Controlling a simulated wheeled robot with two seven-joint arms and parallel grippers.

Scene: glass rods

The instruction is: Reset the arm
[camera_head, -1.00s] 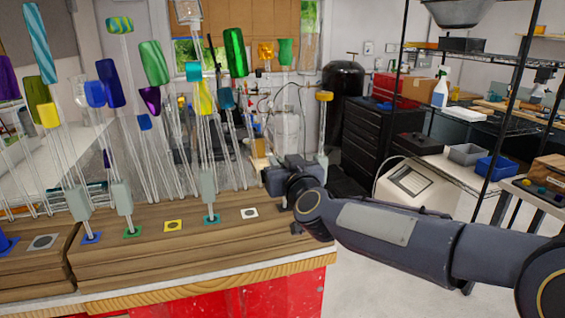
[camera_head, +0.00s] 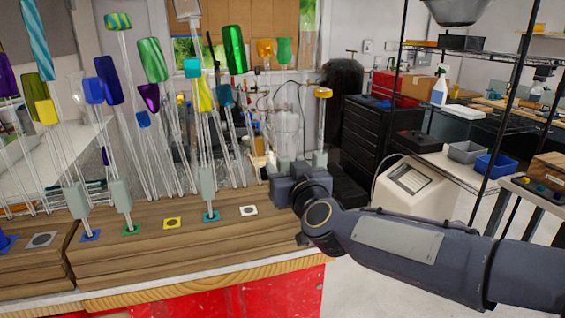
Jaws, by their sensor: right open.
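My right arm comes in from the lower right, and its gripper (camera_head: 285,180) is at the right end of the wooden bench block (camera_head: 150,250). The gripper points away from me, so its fingers are mostly hidden behind the wrist. My left gripper is not in view.
Several glass rods with coloured tops, such as a green one (camera_head: 234,50), stand on the left. Coloured square markers lie on the block, with a white one (camera_head: 248,210) near my gripper. A black wire shelf (camera_head: 470,55) stands right. Open floor lies below my arm.

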